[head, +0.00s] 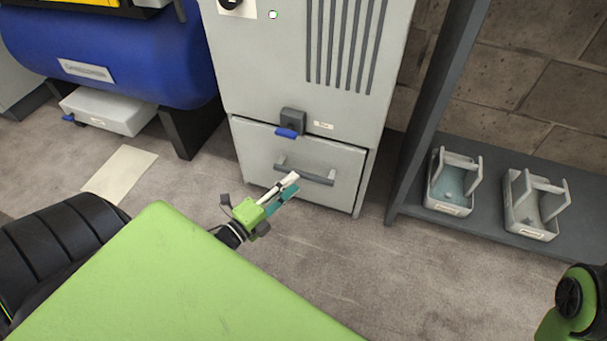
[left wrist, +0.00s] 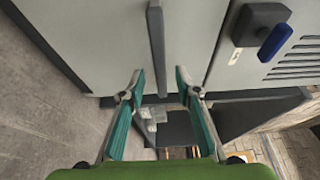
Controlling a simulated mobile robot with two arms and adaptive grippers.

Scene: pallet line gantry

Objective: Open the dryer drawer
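The dryer (head: 272,64) is a tall light-grey cabinet in the middle of the head view. Its drawer (head: 257,155) at the bottom looks shut, its front about flush with the cabinet. A dark grey bar handle (head: 318,178) runs across the drawer front. My left gripper (head: 294,183) is at the handle's left half, partly covering it. In the left wrist view the gripper (left wrist: 160,74) is open, with the handle bar (left wrist: 157,45) between its fingertips and space on both sides. My right gripper is out of view.
A dark latch (head: 293,117) with a blue lever (head: 286,133) sits just above the drawer. A blue tank (head: 115,60) stands left over a white box (head: 108,112). A dark rack (head: 475,222) with two caddies (head: 454,185) (head: 534,207) stands right. Floor before the drawer is clear.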

